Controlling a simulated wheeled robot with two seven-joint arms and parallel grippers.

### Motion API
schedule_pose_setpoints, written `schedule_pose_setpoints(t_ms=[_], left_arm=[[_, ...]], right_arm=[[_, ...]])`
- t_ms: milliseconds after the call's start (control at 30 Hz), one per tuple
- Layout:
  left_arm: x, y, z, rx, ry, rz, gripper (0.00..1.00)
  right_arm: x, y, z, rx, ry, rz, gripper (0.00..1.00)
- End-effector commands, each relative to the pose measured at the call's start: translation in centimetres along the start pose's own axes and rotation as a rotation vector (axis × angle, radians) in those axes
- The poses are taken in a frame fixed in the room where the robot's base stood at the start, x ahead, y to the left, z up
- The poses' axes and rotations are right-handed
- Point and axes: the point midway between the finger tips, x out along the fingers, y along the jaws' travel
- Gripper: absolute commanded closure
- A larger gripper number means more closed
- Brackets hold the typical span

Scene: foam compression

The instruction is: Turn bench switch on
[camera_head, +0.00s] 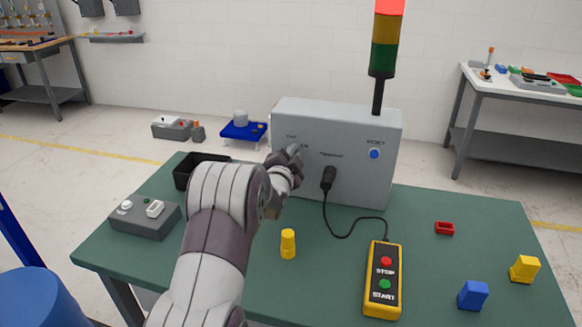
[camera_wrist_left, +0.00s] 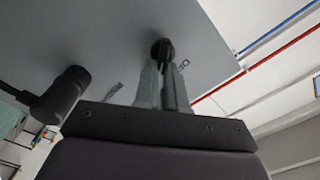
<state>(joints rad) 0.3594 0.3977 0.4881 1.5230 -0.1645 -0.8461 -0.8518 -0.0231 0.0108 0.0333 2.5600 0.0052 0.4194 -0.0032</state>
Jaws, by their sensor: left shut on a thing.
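The grey control box (camera_head: 350,125) stands at the back of the green bench. Its front carries a switch with small lettering around it, a plug socket and a blue reset button (camera_head: 374,154). My left gripper (camera_head: 294,157) is at the left part of this front and largely hides the switch in the head view. In the left wrist view the two fingers (camera_wrist_left: 165,85) are closed on the dark round switch knob (camera_wrist_left: 162,47). Which way the knob points is hard to tell. My right gripper is not in view.
A plug (camera_head: 328,178) with a black cable runs to the yellow pendant (camera_head: 383,280). A stack light (camera_head: 384,40) with a bright red top rises behind the box.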

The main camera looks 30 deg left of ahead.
Motion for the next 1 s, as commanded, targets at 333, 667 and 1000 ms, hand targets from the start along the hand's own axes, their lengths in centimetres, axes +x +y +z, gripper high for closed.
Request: schedule_pose_setpoints(t_ms=[333, 667, 1000], left_arm=[[0.0, 1.4, 0.6, 0.313, 0.001, 0.002, 1.0], [0.0, 1.6, 0.6, 0.525, -0.001, 0.005, 1.0], [0.0, 1.5, 0.6, 0.616, -0.001, 0.009, 1.0]], right_arm=[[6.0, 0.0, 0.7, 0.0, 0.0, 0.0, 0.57], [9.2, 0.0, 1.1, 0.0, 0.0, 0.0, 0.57], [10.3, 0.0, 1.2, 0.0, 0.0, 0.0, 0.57]])
